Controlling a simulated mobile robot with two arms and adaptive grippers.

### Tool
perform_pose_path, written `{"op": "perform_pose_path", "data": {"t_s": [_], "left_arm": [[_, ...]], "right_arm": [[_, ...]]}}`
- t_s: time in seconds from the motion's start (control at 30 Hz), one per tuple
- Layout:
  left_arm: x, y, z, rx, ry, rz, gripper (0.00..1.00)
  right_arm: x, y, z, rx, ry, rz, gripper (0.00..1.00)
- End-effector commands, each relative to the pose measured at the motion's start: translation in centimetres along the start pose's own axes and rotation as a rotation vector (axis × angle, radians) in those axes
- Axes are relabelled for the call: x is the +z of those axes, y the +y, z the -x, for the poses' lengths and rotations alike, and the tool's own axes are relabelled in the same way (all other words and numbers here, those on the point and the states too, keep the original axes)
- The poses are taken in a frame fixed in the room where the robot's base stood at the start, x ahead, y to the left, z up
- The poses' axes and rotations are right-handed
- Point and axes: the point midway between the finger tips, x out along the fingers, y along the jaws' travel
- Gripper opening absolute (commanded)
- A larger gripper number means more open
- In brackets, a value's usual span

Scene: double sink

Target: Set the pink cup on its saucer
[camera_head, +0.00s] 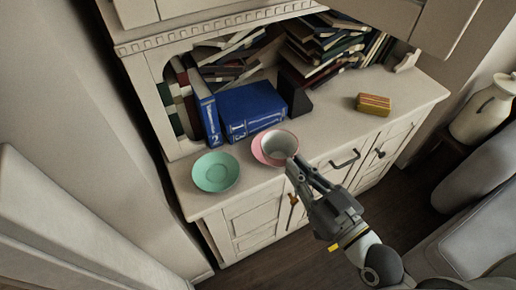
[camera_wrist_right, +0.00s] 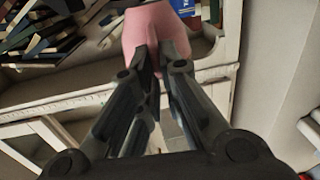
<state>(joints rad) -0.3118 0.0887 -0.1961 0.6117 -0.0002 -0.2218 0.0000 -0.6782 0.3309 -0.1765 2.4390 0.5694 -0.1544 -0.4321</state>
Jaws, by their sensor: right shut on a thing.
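The pink cup (camera_head: 279,144), with a pale inside, is at the front edge of the cabinet top, in front of the blue books. Pink shows around its left and lower side; I cannot tell whether this is its outer wall or a pink saucer under it. My right gripper (camera_head: 291,167) is shut on the cup's near side. In the right wrist view the pink cup (camera_wrist_right: 150,28) is at the fingertips (camera_wrist_right: 157,65), which hide part of it. A green saucer (camera_head: 216,172) lies to the left, apart from the cup. My left gripper is not in view.
Blue books (camera_head: 250,109) stand and lie behind the cup, with more books (camera_head: 325,50) piled in the shelf. A yellow-brown block (camera_head: 373,104) lies to the right. The cabinet top between cup and block is clear.

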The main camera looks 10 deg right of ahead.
Motion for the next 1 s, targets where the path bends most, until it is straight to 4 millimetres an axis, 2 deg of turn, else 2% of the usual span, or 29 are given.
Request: {"op": "perform_pose_path", "data": {"t_s": [0.1,0.23,0.5,0.67,0.83,1.0], "left_arm": [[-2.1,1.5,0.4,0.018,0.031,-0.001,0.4],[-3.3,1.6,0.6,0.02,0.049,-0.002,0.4],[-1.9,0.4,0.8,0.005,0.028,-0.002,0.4],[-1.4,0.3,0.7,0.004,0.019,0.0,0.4],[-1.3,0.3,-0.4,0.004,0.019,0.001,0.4],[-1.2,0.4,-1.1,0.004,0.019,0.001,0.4]], "right_arm": [[-0.3,-0.6,0.4,-0.026,0.001,0.002,0.0],[0.1,-0.2,-0.1,-0.034,0.002,0.004,0.0],[2.2,2.8,-4.1,-0.033,0.004,0.005,0.0],[3.6,4.6,-6.6,-0.033,0.003,0.006,0.0],[7.0,6.1,-8.7,-0.035,0.001,0.007,0.0],[8.8,7.1,-10.0,-0.034,0.002,0.004,0.0]]}}
